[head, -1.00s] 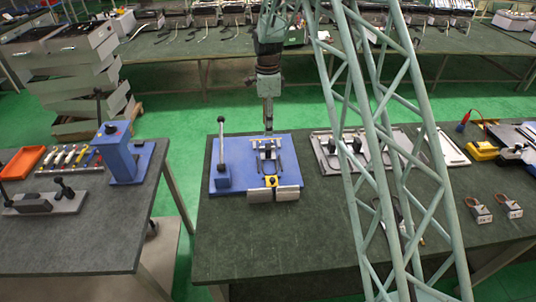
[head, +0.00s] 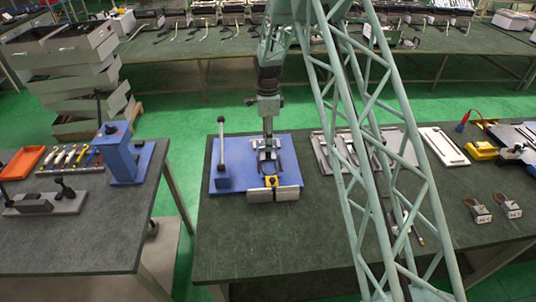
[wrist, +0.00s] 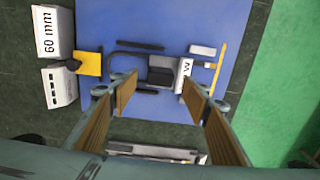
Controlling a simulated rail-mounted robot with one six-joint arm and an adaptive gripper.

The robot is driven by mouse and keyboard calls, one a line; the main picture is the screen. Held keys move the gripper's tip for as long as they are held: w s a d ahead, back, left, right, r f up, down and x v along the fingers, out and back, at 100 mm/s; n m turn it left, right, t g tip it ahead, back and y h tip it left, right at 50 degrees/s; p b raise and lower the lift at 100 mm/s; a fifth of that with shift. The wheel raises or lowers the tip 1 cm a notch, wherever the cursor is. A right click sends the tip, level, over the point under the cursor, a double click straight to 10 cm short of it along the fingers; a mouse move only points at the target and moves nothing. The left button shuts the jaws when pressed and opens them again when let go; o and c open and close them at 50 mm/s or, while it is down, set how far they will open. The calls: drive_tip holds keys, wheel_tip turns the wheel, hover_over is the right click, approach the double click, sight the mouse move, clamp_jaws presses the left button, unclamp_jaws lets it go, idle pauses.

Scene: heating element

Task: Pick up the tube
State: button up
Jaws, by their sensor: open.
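A dark U-shaped tube (wrist: 113,60) lies in the blue fixture (wrist: 225,100), curving around a dark block in the wrist view. The blue fixture also shows in the head view (head: 237,176). My gripper (wrist: 160,87) is open, its two wood-coloured fingers spread wide above the fixture, with the tube's bend near the left fingertip. In the head view my gripper (head: 268,141) hangs over the fixture's back middle. How far the fingertips are above the tube is hard to tell.
Light blocks, one marked 60 mm (wrist: 53,32), stand at the fixture's edge by a yellow piece (wrist: 88,64). An upright lever (head: 222,155) rises at the fixture's left. A grey plate (head: 330,155) lies to the right. The dark table front (head: 265,240) is clear.

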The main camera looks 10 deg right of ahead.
drive_tip(key=shift+f, duration=0.15)
drive_tip(key=shift+f+p, duration=0.35)
drive_tip(key=shift+f, duration=2.1)
drive_tip(key=c, duration=1.1)
drive_tip(key=shift+r, duration=0.2)
drive_tip(key=shift+c, duration=0.2)
drive_tip(key=shift+r+b, duration=0.4)
drive_tip(key=shift+r, duration=4.45)
